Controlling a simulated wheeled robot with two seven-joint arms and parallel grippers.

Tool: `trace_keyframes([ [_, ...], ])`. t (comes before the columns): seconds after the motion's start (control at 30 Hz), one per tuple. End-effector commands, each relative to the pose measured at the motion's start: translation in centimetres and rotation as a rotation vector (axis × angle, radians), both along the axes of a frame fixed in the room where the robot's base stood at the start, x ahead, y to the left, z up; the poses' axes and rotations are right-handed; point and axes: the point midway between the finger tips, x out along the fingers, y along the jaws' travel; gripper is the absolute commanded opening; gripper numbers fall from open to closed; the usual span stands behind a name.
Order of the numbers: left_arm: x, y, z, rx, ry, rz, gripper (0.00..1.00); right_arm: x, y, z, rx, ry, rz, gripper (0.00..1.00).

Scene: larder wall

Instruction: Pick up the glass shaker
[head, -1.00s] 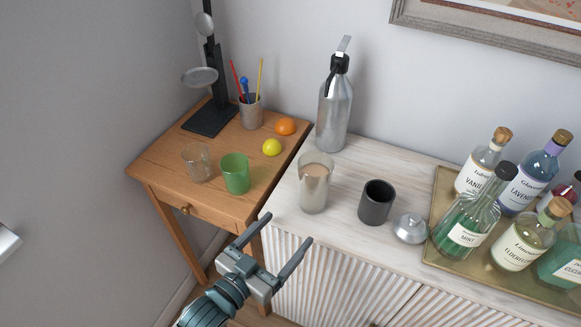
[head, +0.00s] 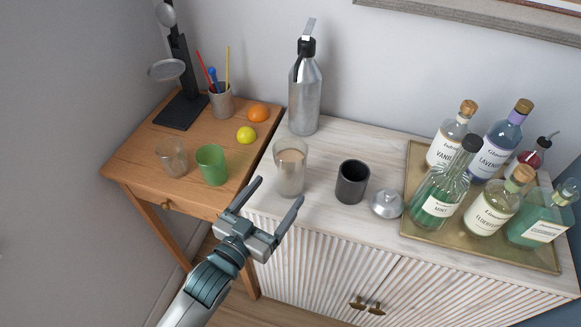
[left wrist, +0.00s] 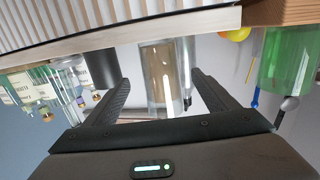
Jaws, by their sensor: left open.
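The glass shaker (head: 291,172) is a tall clear tumbler standing upright near the left end of the pale cabinet top. In the left wrist view, which is upside down, the shaker (left wrist: 160,65) shows between the fingers. My left gripper (head: 279,191) is open and empty, in front of the cabinet's front edge. Its fingers point toward the shaker, one to each side in the wrist view. I see no contact with the glass. My right gripper is in neither view.
A dark cup (head: 352,182) and a silver lid (head: 387,205) stand right of the shaker. A steel siphon (head: 305,95) is behind it. A brass tray (head: 412,226) of bottles is farther right. A wooden side table (head: 140,148) holds a green glass (head: 211,166).

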Motion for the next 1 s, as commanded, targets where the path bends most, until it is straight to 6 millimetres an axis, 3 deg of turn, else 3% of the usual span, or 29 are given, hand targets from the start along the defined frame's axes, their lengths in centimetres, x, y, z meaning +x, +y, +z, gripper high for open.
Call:
trace_keyframes([
  [0.2, 3.5, -2.0, 0.1, 0.000, 0.000, -0.001, 0.80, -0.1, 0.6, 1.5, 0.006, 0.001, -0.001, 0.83],
  [0.4, 5.4, -3.0, -0.2, 0.000, -0.001, 0.000, 0.80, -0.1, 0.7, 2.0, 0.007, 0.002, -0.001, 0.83],
  [1.0, 6.6, -3.7, -0.1, 0.000, 0.001, 0.000, 0.80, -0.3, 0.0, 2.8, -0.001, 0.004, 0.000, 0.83],
])
